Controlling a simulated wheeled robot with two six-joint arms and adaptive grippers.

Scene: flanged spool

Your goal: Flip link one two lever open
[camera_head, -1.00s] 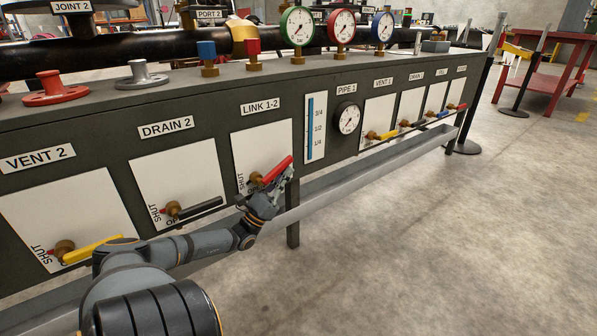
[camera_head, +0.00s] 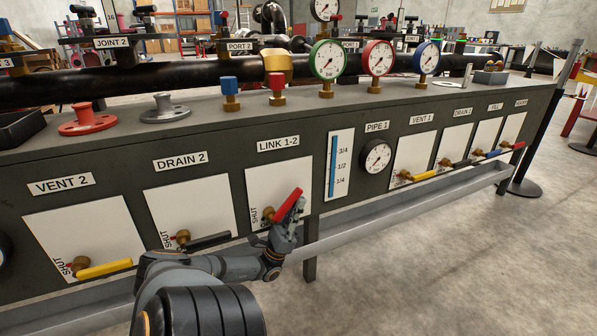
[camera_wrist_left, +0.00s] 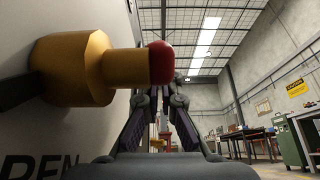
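The red lever (camera_head: 287,205) of the LINK 1-2 valve slants up to the right across its white plate (camera_head: 262,182). SHUT is printed at the valve's left. My left gripper (camera_head: 292,213) is at the lever from the right and below, overlapping its lower side. In the left wrist view, a brass valve body with a red end (camera_wrist_left: 160,62) is close at upper left, with part of the word OPEN below it. The gripper's two fingers (camera_wrist_left: 160,110) rise behind the red end with a gap between them. Their tips are hidden, so I cannot tell whether they grip the lever.
The DRAIN 2 black lever (camera_head: 210,241) and VENT 2 yellow lever (camera_head: 104,269) lie left of my gripper. A gauge (camera_head: 376,156) marked PIPE 1 is to the right. A grey trough (camera_head: 400,214) runs along the panel's foot. The floor in front is open.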

